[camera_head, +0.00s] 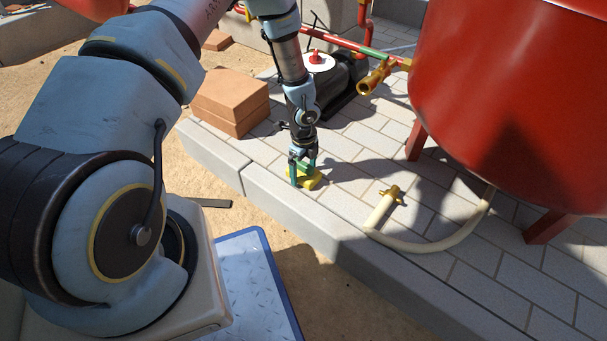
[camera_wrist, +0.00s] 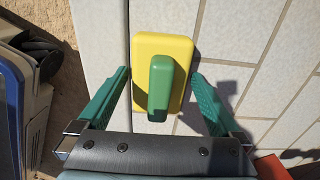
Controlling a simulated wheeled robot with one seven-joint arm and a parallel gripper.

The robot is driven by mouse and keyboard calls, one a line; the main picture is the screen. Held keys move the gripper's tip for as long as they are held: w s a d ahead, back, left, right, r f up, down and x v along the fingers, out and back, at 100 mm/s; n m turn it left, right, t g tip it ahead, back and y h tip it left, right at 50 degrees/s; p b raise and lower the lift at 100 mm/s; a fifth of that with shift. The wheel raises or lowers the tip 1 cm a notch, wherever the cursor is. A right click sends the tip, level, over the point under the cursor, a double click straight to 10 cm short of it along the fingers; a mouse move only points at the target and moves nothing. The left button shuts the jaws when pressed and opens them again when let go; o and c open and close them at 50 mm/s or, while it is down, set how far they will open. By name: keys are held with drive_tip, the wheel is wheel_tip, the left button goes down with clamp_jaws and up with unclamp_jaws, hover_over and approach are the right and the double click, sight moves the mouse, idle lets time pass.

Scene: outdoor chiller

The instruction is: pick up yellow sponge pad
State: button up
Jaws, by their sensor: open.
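The yellow sponge pad (camera_wrist: 178,50) lies flat on the grey paving, with a green handle (camera_wrist: 160,85) on top. My gripper (camera_wrist: 163,95) is open above it, one teal finger on each side of the pad, with a gap showing between the right finger and the handle. In the head view my gripper (camera_head: 304,172) points down over the pad, and part of the yellow pad (camera_head: 311,182) shows at the fingertips. The fingers hide some of the pad there. I cannot tell how far the fingertips are above the paving.
A raised paved kerb (camera_head: 270,205) edges the sand. Terracotta blocks (camera_head: 230,95) are stacked behind left. A pale hose (camera_head: 425,245) with a brass fitting (camera_head: 391,193) lies to the right. A large red tank (camera_head: 510,100) stands at right, and a black pump (camera_head: 340,80) behind.

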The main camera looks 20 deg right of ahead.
sight(304, 164)
drive_tip(key=c, duration=1.3)
drive_tip(key=shift+r+p, duration=1.95)
drive_tip(key=shift+r, duration=3.1)
